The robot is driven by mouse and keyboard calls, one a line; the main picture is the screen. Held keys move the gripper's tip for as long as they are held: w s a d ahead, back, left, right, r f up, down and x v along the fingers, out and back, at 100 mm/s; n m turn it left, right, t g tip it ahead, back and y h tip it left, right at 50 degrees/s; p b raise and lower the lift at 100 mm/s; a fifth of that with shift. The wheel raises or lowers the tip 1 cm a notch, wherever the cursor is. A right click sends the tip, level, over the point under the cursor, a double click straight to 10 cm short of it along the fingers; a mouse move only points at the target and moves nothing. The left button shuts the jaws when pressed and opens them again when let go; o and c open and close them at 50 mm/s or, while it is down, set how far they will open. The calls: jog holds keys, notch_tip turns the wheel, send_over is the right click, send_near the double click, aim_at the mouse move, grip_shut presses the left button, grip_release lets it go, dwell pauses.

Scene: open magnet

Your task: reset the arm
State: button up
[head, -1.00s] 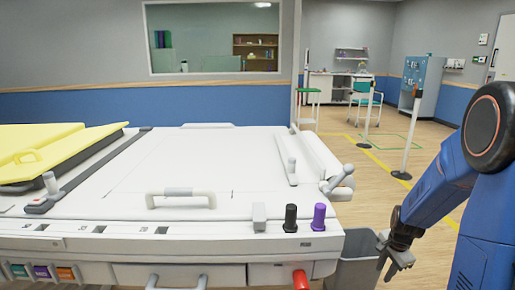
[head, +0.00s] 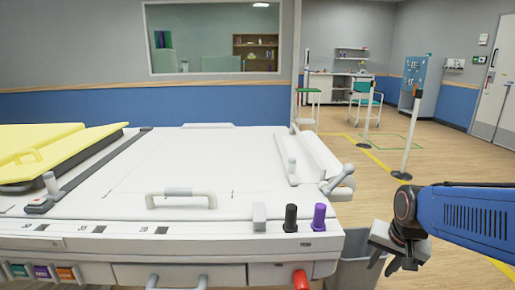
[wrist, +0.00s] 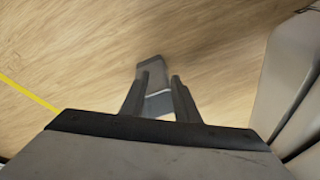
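My gripper (head: 384,267) is at the right of the head view, at the end of my blue arm. It points down beside the front right corner of the white table (head: 250,165), apart from it. In the wrist view my gripper (wrist: 160,82) shows two dark fingers with a gap between them. It is open, with nothing clearly held. A grey piece shows between and beyond the fingers; I cannot tell what it is. The wooden floor (wrist: 215,45) lies below.
A grey bin (head: 352,270) stands between the table corner and my gripper. A black knob (head: 291,217) and a purple knob (head: 319,216) stand on the table's front edge. A yellow pad (head: 50,150) lies at left.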

jog(key=s+a+r+n, duration=0.2)
jog(key=s+n, duration=0.1)
jog(key=s, duration=0.3)
jog(key=s+a+r+n+t, duration=0.1)
jog(key=s+a+r+n, duration=0.1)
jog(key=s, duration=0.5)
jog(key=shift+s+r+n, duration=0.15)
jog(key=shift+r+n, duration=0.05)
jog(key=shift+n, duration=0.3)
jog(key=shift+a, duration=0.2)
